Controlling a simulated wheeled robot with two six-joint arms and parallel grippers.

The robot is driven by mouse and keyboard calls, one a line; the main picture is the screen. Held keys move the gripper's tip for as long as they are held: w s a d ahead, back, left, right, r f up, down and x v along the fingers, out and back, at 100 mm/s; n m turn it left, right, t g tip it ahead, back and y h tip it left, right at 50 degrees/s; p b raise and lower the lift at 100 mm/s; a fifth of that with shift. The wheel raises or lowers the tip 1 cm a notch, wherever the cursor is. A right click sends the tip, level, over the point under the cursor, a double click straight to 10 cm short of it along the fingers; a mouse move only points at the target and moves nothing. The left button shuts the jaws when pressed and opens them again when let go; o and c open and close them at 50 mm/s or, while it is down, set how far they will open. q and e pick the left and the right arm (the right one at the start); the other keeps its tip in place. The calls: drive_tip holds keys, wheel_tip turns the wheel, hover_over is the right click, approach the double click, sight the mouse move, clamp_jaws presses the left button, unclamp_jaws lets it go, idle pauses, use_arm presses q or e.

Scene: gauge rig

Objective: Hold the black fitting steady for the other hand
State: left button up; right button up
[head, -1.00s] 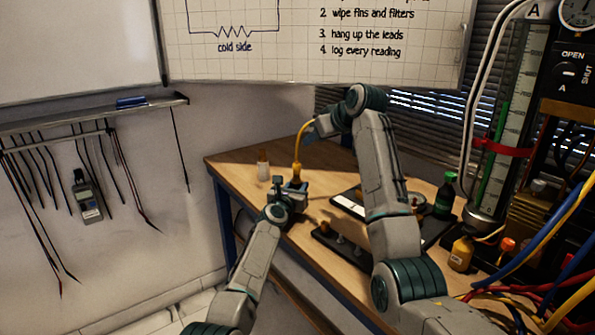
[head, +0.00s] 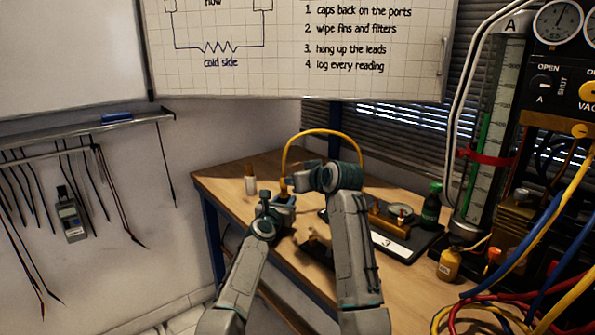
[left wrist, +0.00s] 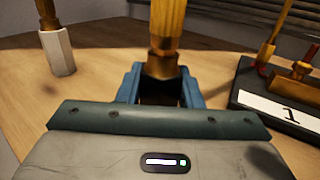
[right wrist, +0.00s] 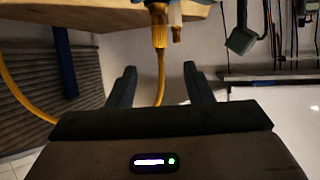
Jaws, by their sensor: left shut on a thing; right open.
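My left gripper (head: 279,201) is shut on the black fitting (left wrist: 158,98), just above the bench. In the left wrist view the blue fingers (left wrist: 160,85) flank the fitting, which is mostly hidden. A brass piece (left wrist: 164,45) stands upright on top of it. A yellow hose (head: 318,132) rises from the brass there and arcs right behind my right arm. My right gripper (right wrist: 160,78) is open close to my left one, its tips partly hidden in the head view. In the right wrist view the hose's brass end (right wrist: 159,30) lies beyond the fingers.
Gauges and coloured hoses crowd the far right.

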sight(284, 176)
drive_tip(key=x, duration=1.1)
drive_tip(key=shift+w+a+f, duration=0.15)
drive_tip(key=shift+w+a, duration=0.05)
drive_tip(key=shift+w, duration=0.15)
clamp_jaws()
